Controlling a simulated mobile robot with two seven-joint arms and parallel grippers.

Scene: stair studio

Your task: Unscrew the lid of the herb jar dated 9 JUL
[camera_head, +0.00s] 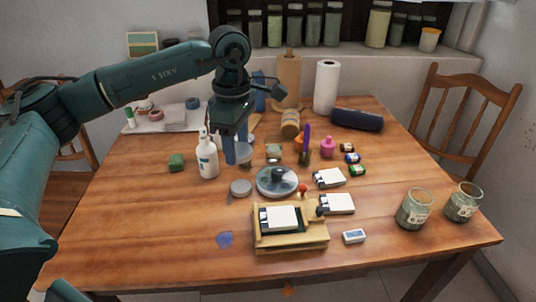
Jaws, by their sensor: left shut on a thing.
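Two glass herb jars stand upright at the right of the table, a left one (415,209) and a right one (462,203). Both have pale labels too small to read, so I cannot tell which is dated 9 JUL. Both look open at the top, with no lid on them. My left gripper (237,150) points down behind the white bottle, far from these jars. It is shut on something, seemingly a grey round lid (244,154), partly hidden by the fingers. A grey disc like a lid (240,187) lies on the table. My right gripper is not in view.
A white pump bottle (208,160) stands close to my left gripper. A round glass-lidded dish (277,181), a wooden tray (290,242), white pads and small items fill the middle. Paper rolls (326,87) stand behind. The front left of the table is mostly clear.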

